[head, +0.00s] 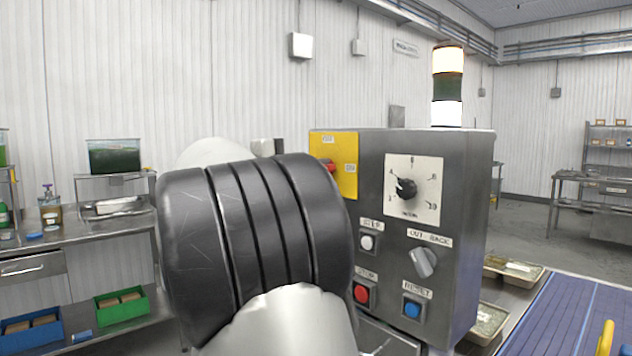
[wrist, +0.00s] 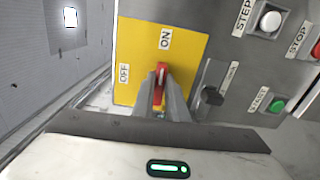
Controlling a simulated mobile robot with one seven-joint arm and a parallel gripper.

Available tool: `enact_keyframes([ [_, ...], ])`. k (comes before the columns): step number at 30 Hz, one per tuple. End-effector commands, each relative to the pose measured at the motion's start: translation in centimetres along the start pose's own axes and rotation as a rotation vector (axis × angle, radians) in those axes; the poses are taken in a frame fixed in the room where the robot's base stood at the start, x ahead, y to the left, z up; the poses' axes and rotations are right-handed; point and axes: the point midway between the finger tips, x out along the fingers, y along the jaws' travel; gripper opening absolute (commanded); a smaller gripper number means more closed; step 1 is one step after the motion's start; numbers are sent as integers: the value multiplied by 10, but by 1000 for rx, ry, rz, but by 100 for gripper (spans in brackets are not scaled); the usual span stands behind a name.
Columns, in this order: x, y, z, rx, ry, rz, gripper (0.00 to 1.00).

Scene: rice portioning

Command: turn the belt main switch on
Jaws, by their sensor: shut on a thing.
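The belt main switch is a red handle (wrist: 160,76) on a yellow plate (wrist: 200,52), with ON and OFF labels, in the wrist view. My gripper (wrist: 161,97) is shut on the red handle, with one grey finger on each side. The handle's visible part lies roughly in line with the ON label, but the fingers cover its lower part, so I cannot tell its exact setting. In the head view the yellow plate (head: 348,181) is on the upper left of the grey control box (head: 464,200). My arm hides the gripper there.
The box also carries a dial (head: 405,189), a grey selector knob (head: 423,262), a red stop button (head: 361,293) and a blue reset button (head: 411,309). A signal tower (head: 447,86) stands on top. A blue belt (head: 560,315) lies at right, a steel shelf (head: 90,232) at left.

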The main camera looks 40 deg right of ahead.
Motion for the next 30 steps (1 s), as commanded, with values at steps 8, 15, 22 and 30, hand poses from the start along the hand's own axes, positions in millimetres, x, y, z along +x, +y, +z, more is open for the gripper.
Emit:
enact_keyframes([
  [8, 0, -2, 0, 58, 0, -2, 0],
  [15, 0, -1, 0, 64, 0, -2, 0],
  [22, 0, -1, 0, 64, 0, -2, 21],
  [30, 0, -1, 0, 62, 0, -1, 31],
])
